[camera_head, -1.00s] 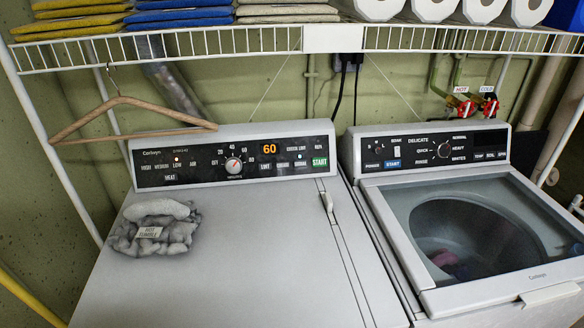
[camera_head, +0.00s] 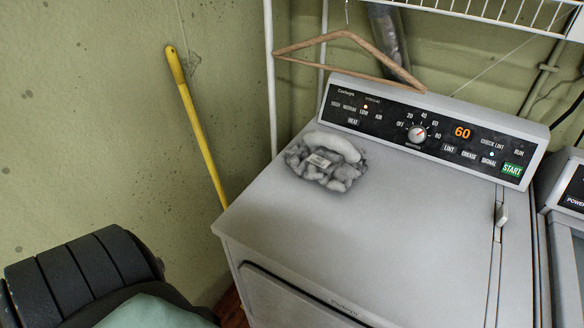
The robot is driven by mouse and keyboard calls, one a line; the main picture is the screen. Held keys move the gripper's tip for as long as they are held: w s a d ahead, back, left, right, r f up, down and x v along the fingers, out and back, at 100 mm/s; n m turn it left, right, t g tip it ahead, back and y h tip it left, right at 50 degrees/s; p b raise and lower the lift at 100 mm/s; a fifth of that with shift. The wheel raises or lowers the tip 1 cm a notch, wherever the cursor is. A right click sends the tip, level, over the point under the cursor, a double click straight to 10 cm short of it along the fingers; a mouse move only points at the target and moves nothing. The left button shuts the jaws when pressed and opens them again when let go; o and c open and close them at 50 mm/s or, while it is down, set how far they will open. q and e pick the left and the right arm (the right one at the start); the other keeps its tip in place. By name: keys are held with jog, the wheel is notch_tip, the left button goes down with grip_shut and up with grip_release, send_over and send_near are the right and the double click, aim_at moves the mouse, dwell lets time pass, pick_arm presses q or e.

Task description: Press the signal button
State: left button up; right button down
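The signal button (camera_head: 488,162) is a small dark key labelled SIGNAL on the dryer's black control panel (camera_head: 436,131). A small white light shows just above it. It lies left of the green START button (camera_head: 512,169) and right of the ENGAGE-like key. The panel stands at the back of the white dryer (camera_head: 350,230), in the upper right of the head view. Neither of my grippers is in view, so their state and distance from the button cannot be seen.
A grey lint clump (camera_head: 326,163) lies on the dryer top. A wooden hanger (camera_head: 345,45) hangs from the wire shelf (camera_head: 500,12) above the panel. A yellow-handled pole (camera_head: 195,120) leans on the green wall. A washer (camera_head: 570,225) stands at the right edge.

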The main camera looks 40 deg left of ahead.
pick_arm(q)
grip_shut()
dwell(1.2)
